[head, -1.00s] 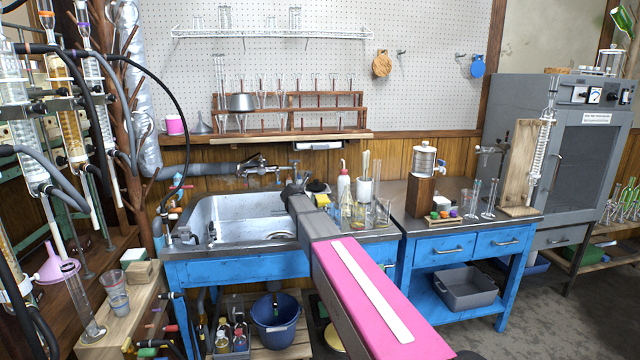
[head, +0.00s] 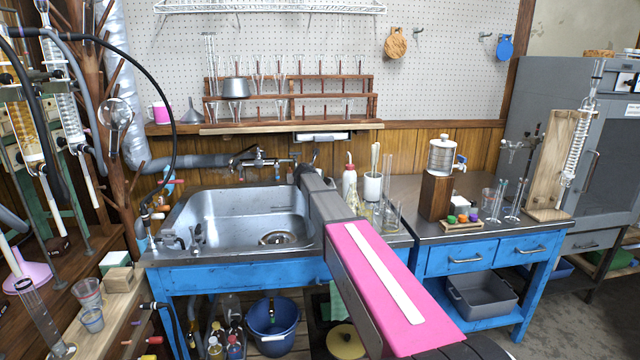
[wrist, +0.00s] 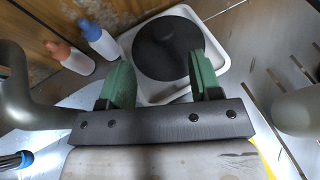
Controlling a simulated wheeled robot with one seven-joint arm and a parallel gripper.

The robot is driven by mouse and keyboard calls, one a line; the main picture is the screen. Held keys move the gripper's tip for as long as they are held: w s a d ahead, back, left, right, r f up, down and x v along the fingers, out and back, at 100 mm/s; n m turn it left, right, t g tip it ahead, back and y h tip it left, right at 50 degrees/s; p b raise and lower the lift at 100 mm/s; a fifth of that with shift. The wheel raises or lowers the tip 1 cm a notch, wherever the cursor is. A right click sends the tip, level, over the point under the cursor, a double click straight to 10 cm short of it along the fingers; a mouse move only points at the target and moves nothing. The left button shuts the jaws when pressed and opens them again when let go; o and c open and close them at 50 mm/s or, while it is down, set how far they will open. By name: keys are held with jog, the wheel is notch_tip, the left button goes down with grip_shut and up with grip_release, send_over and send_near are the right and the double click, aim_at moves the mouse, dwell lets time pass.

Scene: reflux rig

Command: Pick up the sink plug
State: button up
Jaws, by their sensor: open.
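The sink plug appears to be the black round disc (wrist: 168,47) in the wrist view, lying in a shallow white square dish (wrist: 218,22). My gripper (wrist: 160,64) is open, with its two green fingers on either side of the near part of the disc. No grip on the disc shows, and I cannot tell how far the fingertips are above the dish. In the head view my arm reaches to the back right of the sink (head: 225,215), and it hides the fingers, plug and dish.
Two white bottles, one with a red cap (wrist: 62,55) and one with a blue cap (wrist: 98,38), stand left of the dish. A grey curved pipe (wrist: 20,85) is at the left edge. Flasks and beakers (head: 380,212) stand right of my arm.

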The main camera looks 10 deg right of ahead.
jog(key=shift+d+x, duration=0.15)
jog(key=shift+x, duration=1.35)
jog(key=shift+d+x, duration=0.15)
jog(key=shift+x, duration=1.4)
jog(key=shift+s, duration=0.15)
jog(key=c, duration=1)
